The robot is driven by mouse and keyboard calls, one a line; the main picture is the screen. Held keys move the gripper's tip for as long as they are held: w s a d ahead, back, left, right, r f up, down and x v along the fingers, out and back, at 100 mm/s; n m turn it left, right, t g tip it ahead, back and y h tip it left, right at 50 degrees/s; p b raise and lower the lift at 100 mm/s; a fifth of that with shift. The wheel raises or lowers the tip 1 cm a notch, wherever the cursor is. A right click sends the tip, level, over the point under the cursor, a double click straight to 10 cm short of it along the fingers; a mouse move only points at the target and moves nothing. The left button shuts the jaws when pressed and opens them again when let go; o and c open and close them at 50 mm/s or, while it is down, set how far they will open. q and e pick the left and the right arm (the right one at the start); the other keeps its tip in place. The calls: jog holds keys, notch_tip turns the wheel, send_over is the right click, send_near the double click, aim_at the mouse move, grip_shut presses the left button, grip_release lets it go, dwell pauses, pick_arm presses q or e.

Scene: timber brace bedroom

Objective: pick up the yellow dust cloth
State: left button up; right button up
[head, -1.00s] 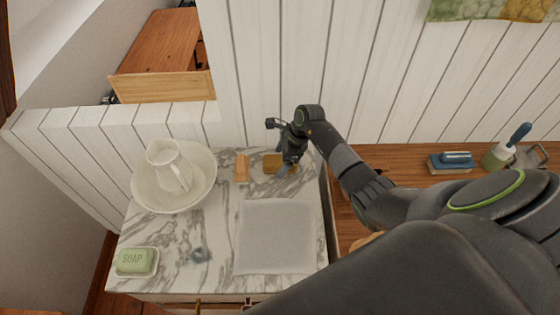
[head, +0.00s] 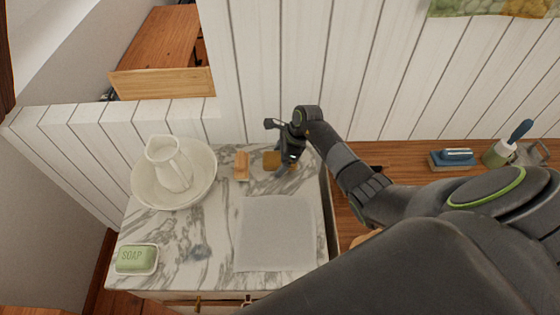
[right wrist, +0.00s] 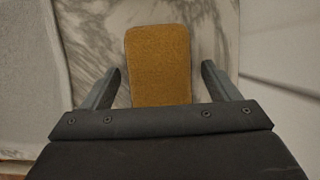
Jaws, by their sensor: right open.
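The yellow dust cloth (head: 270,160) is a small folded mustard pad lying on the marble top near its back edge, partly hidden by my right gripper in the head view. In the right wrist view the cloth (right wrist: 159,62) lies between and ahead of the two fingers, with a gap on each side. My right gripper (head: 284,167) is open and empty above the cloth; its fingers also show in the right wrist view (right wrist: 162,85). My left gripper is in neither view.
On the marble top (head: 222,222) are a wooden brush (head: 241,166), a grey cloth (head: 275,233), a white basin (head: 143,194) with a pitcher (head: 170,164), and a soap dish (head: 136,259). A white plank wall (head: 260,70) rises close behind.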

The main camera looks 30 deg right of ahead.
dwell(0.3)
jog(key=c, duration=1.1)
jog(key=shift+r+p, duration=0.25)
jog(key=shift+p, duration=0.15)
notch_tip(320, 180, up, 10)
jog(key=shift+b, duration=1.15)
